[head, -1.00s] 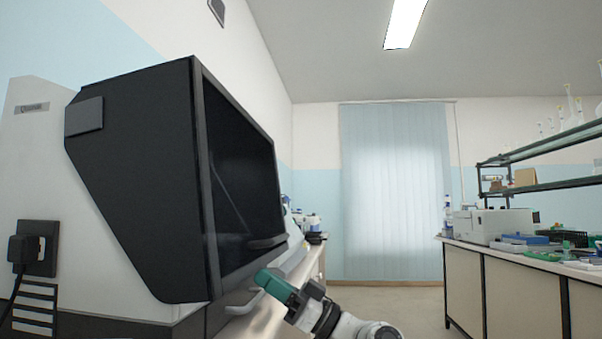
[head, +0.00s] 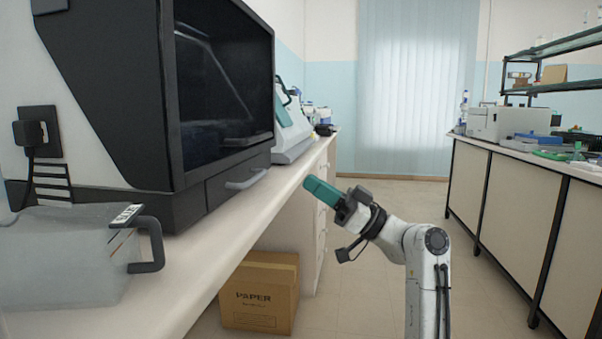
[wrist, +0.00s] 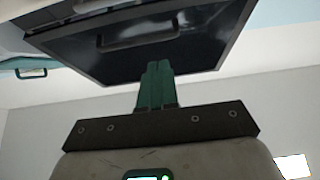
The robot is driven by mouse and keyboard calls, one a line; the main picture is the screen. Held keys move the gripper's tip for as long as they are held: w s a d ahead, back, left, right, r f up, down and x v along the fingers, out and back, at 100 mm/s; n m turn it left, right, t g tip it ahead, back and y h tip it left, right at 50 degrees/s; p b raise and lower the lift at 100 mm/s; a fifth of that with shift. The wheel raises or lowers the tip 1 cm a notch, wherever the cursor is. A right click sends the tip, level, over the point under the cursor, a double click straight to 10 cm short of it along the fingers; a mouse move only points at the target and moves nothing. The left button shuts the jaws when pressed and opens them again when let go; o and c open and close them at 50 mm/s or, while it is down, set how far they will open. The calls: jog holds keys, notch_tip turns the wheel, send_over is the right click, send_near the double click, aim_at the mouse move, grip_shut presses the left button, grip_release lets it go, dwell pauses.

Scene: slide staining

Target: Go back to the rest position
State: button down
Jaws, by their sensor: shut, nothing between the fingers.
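My gripper (head: 320,191) shows in the head view with its green fingers shut and nothing between them. It is raised in front of the left bench's edge and points up and to the left, toward the black-fronted machine. In the wrist view the green fingers (wrist: 156,85) are together, with the machine's dark front panel (wrist: 195,50) beyond them. They look apart from the machine and the bench.
The large black-and-white machine (head: 120,100) stands on the left bench (head: 215,250). A grey box with a dark handle (head: 65,255) sits in front of it. A cardboard box (head: 262,290) stands under the bench. The right bench (head: 510,200) is across a clear aisle.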

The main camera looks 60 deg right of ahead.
jog(key=shift+v, duration=0.8)
jog(key=shift+f, duration=0.1)
